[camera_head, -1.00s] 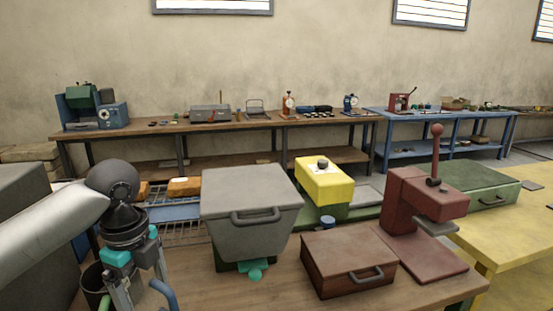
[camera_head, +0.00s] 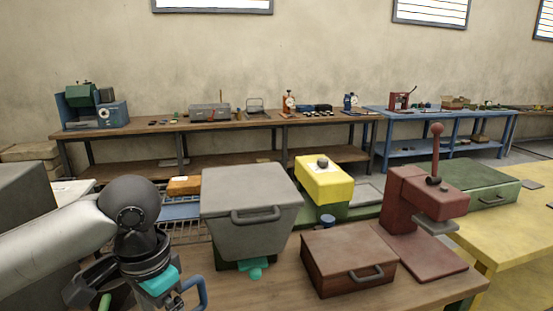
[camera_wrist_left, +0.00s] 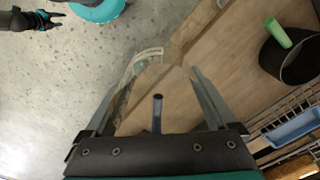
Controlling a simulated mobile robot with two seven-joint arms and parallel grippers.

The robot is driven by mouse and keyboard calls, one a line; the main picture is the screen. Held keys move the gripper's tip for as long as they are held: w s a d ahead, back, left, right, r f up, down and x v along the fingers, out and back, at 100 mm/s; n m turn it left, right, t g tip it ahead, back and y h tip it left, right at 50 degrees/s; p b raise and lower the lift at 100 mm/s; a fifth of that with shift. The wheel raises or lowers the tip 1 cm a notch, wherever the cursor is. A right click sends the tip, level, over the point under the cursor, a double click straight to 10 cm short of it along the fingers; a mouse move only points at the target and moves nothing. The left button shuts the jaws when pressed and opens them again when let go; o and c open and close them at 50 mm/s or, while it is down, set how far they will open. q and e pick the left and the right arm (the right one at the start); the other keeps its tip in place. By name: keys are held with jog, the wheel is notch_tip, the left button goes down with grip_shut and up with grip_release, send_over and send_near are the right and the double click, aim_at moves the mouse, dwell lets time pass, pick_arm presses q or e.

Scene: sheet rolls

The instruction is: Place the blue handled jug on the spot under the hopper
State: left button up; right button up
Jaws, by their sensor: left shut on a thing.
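My left gripper (camera_head: 172,300) is low at the left front of the head view, its fingers partly cut off by the frame edge. The jug's blue handle (camera_head: 199,292) shows beside it. In the left wrist view the left gripper (camera_wrist_left: 163,80) has its fingers either side of a see-through jug body, with the dark blue handle (camera_wrist_left: 157,113) between them. The grey hopper (camera_head: 250,190) stands to the right, above a green base, with a teal piece (camera_head: 252,271) below it. The spot itself is not clearly seen. My right gripper (camera_wrist_left: 55,19) looks open and empty in the wrist view.
A dark bin (camera_head: 85,282) with a green rod (camera_head: 105,301) stands left of the gripper. A brown case (camera_head: 345,262), a red press (camera_head: 410,200) and a yellow-topped machine (camera_head: 325,182) are right of the hopper. The wooden bench front (camera_head: 270,295) is clear.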

pick_arm(q)
jog(key=s+n, duration=0.1)
jog(key=n, duration=0.1)
jog(key=s+d+n, duration=0.1)
jog(key=n, duration=0.1)
jog(key=s+n, duration=0.1)
jog(key=n, duration=0.1)
jog(key=shift+d+f, duration=0.1)
jog(key=shift+d, duration=0.25)
dwell(0.3)
dwell(0.3)
